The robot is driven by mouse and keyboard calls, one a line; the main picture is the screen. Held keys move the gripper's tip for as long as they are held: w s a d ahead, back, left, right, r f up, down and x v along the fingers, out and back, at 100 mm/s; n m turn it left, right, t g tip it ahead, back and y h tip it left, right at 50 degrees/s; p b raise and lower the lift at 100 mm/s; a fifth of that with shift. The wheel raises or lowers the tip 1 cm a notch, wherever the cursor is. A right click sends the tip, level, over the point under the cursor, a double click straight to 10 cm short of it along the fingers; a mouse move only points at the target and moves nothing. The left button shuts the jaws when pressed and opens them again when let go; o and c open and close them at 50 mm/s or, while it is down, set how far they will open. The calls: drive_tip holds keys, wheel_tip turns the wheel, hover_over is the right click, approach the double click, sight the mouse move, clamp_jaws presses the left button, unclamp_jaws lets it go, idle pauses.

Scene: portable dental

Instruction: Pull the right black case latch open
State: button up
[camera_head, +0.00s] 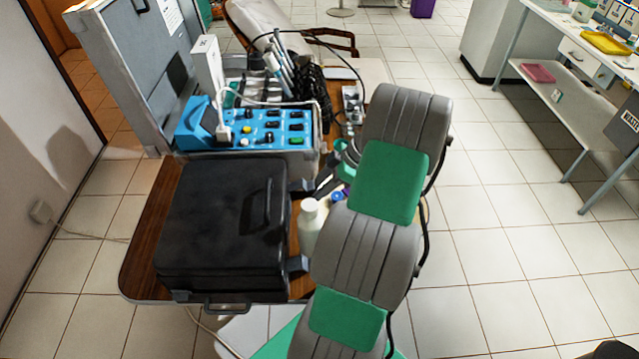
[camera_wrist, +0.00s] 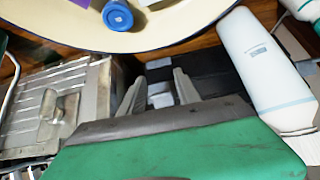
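The black case (camera_head: 222,225) lies closed on the wooden table. Two dark latch-like parts stick out of its right side, a far one (camera_head: 300,186) and a near one (camera_head: 297,264). I cannot tell for certain which is the right latch. My gripper (camera_head: 327,184) is beside the far one, partly hidden by my grey and green arm. In the wrist view my gripper (camera_wrist: 158,88) is open, its two grey fingers apart. A dark surface, probably the case (camera_wrist: 208,76), lies beyond them. A pale grey block (camera_wrist: 160,95) shows between the fingers; contact is unclear.
A white bottle (camera_head: 309,225) stands close to the case's right side; it also shows in the wrist view (camera_wrist: 264,62). A blue cap (camera_wrist: 117,16) sits in a cream tray (camera_wrist: 185,38). The blue control panel (camera_head: 260,127) is behind the case.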

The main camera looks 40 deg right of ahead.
drive_tip(key=shift+o, duration=1.3)
drive_tip(key=shift+w+r, duration=0.1)
drive_tip(key=shift+r, duration=0.1)
drive_tip(key=shift+d+r, duration=0.1)
drive_tip(key=shift+r, duration=0.05)
drive_tip(key=v, duration=0.7)
drive_tip(key=shift+r, duration=0.2)
